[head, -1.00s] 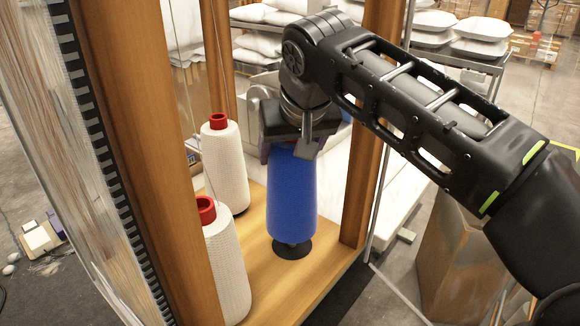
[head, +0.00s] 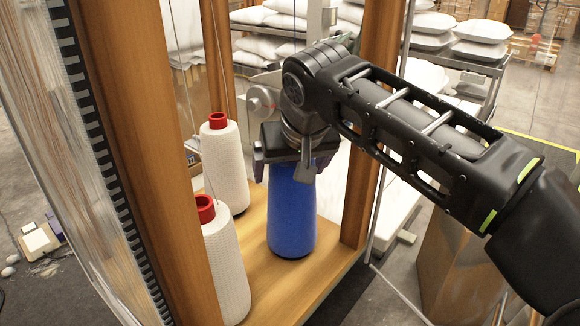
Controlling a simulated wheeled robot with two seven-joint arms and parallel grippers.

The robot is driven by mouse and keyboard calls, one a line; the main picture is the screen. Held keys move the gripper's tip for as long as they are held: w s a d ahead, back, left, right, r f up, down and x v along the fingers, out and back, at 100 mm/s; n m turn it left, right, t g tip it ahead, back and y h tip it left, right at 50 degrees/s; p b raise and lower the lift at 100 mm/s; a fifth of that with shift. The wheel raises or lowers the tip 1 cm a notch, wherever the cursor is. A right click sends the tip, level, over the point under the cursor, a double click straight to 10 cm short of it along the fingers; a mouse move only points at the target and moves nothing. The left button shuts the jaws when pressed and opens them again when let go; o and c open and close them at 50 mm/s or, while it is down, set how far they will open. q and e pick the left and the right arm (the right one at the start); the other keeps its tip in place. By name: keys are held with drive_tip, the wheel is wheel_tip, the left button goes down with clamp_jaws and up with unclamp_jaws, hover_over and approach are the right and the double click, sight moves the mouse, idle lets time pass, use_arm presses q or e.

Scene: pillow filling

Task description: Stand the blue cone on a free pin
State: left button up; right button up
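The blue cone (head: 292,218) stands upright on the wooden shelf (head: 262,282), over the spot of the dark pin base, which it now almost fully hides. The pin itself cannot be seen. My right gripper (head: 291,168) is at the top of the cone, pointing down. Its fingers are spread to either side of the cone top, with a small gap at the left finger. The gripper hides the cone's tip. My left gripper is not in view.
Two white cones with red tops, one behind (head: 226,165) and one in front (head: 225,262), stand left of the blue cone. A wooden post (head: 140,150) rises at the left, another post (head: 362,185) at the right. Racks with white pillows (head: 478,50) stand behind.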

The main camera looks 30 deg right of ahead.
sight(295, 164)
drive_tip(key=shift+r, duration=0.25)
drive_tip(key=v, duration=0.7)
drive_tip(key=shift+p, duration=0.4)
drive_tip(key=p+v, duration=0.3)
drive_tip(key=v, duration=0.2)
drive_tip(key=shift+f, duration=0.1)
